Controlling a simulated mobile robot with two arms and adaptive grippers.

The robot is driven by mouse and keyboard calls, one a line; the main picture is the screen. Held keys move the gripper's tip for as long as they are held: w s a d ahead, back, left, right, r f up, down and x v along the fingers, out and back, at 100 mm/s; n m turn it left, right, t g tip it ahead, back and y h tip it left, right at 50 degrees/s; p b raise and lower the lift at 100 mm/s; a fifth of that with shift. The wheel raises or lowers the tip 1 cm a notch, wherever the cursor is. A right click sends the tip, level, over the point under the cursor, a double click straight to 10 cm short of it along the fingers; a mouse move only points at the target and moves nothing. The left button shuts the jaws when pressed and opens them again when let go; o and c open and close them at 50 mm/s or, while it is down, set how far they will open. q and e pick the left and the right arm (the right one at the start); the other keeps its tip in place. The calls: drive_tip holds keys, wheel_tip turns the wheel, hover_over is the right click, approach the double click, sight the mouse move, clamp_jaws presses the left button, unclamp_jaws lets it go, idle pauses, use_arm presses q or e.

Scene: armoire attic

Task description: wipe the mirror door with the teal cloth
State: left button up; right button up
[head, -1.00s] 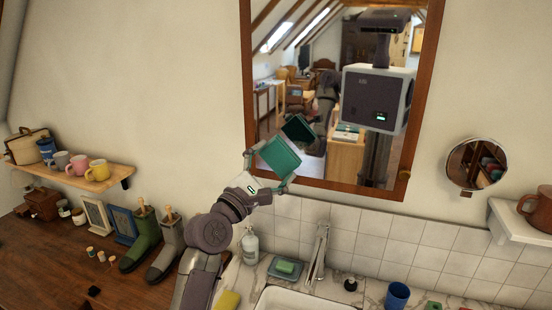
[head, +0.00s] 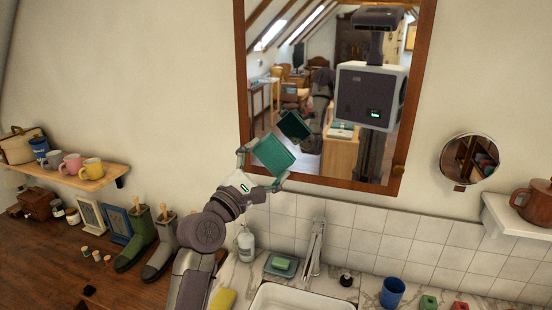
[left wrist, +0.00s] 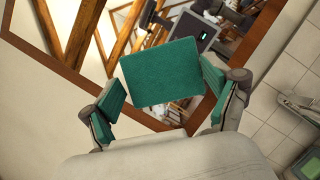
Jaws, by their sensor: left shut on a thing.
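The teal cloth (head: 273,154) is a folded pad held in my left gripper (head: 262,166). In the left wrist view the cloth (left wrist: 162,73) spans the space between the two fingers, with teal parts at both fingers of the gripper (left wrist: 160,105). The mirror door (head: 242,80) has a brown wooden frame and a small knob at its lower right. The cloth is in front of the lower left of the glass, and its reflection shows just up and right of it. My right gripper is not in view.
Below are a sink (head: 300,297), a faucet (head: 315,250), a soap bottle (head: 246,244) and a blue cup (head: 392,293). A round mirror (head: 469,160) and a shelf with a teapot (head: 534,200) are at right. A mug shelf (head: 95,181) is at left. Wall beside the mirror is clear.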

use_arm(q)
drive_tip(key=w, duration=0.1)
drive_tip(key=w+d+f+b, duration=0.1)
drive_tip(key=w, duration=0.1)
drive_tip(key=w+b, duration=0.1)
drive_tip(key=shift+w+d+f, duration=0.2)
drive_tip(key=shift+w+f, duration=0.05)
drive_tip(key=shift+w+d+b, duration=0.15)
drive_tip(key=shift+w+b, duration=0.35)
drive_tip(key=shift+w, duration=0.05)
drive_tip(key=shift+w+d+b, duration=0.2)
drive_tip(key=shift+w+b, duration=0.15)
drive_tip(key=shift+w, duration=0.15)
drive_tip(key=shift+w+d+b, duration=0.15)
drive_tip(key=shift+w+b, duration=0.15)
drive_tip(key=shift+w, duration=0.2)
drive_tip(key=shift+d, duration=0.1)
